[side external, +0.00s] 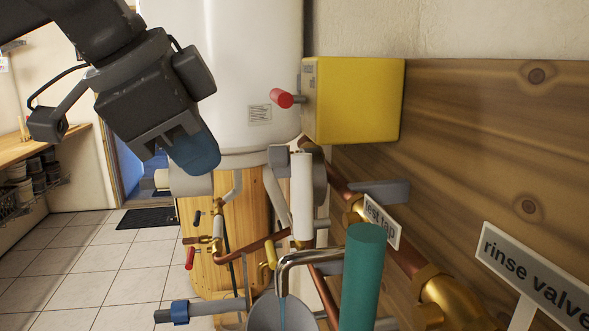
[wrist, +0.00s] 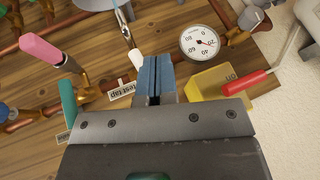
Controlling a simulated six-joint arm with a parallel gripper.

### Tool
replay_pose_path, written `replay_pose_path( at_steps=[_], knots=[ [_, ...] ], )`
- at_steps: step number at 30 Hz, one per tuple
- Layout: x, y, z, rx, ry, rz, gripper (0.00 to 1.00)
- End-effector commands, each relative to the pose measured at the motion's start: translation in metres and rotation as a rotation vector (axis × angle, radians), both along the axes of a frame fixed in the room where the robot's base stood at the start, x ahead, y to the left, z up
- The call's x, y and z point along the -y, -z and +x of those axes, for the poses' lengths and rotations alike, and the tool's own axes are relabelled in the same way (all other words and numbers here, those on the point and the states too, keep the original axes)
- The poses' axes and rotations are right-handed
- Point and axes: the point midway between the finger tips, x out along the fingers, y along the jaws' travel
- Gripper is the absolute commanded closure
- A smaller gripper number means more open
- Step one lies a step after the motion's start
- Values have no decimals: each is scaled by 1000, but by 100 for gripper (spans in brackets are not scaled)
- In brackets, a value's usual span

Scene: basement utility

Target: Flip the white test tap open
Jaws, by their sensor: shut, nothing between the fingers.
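The white test tap handle (side external: 302,195) stands vertical on the pipework in the side view, left of its "test tap" label (side external: 381,221). In the wrist view a small part of the white handle (wrist: 136,58) shows just left of my fingertips, and the rest is hidden. The label (wrist: 121,91) shows there too. My gripper (side external: 196,156) is up and left of the handle in the side view, apart from it. Its blue fingers (wrist: 155,64) are shut together with nothing between them.
A teal handle (side external: 362,280) stands close in front, by the rinse valve label (side external: 540,270). The wrist view also shows a gauge (wrist: 200,42) and a pink handle (wrist: 45,50).

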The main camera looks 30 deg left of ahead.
Motion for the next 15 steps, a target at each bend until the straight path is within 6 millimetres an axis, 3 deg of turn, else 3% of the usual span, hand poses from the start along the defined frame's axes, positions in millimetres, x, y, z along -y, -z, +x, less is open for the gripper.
replay_pose_path(
  at_steps=[1,6,10,15],
  knots=[
    [19,-12,-2,9,32,17,100],
    [63,-46,-19,35,92,66,100],
    [87,-61,-36,48,117,86,100],
    [102,-70,-51,54,129,94,100]
  ],
)
